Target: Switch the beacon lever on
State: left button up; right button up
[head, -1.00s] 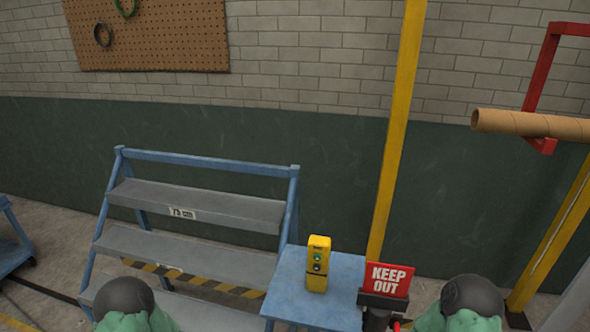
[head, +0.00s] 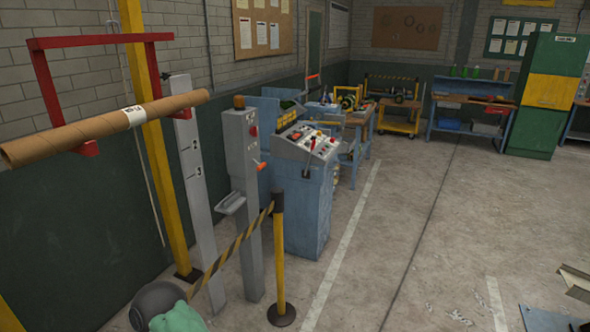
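A grey post (head: 243,215) stands left of the middle in the head view, with a small amber dome, the beacon (head: 239,101), on its top. The dome does not look clearly lit. A lever with an orange-red handle (head: 261,166) sticks out from the right side of the post. Its exact setting is too small to tell. A red button (head: 253,131) sits above the lever.
A yellow barrier post (head: 279,260) with a striped belt (head: 235,245) stands in front of the grey post. A blue control console (head: 308,200) stands close behind it. A cardboard tube (head: 110,125) rests on a red bracket at left. Floor at right is mostly clear.

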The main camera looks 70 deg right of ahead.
aim_at(261, 166)
jog(key=l+z, duration=0.1)
jog(key=z, duration=2)
jog(key=i+l, duration=0.1)
jog(key=i, duration=0.45)
jog(key=i+u, duration=0.1)
jog(key=i, duration=0.5)
jog(key=i+l, duration=0.2)
jog(key=i, duration=0.35)
jog(key=i+l+u, duration=0.1)
jog(key=i, duration=0.5)
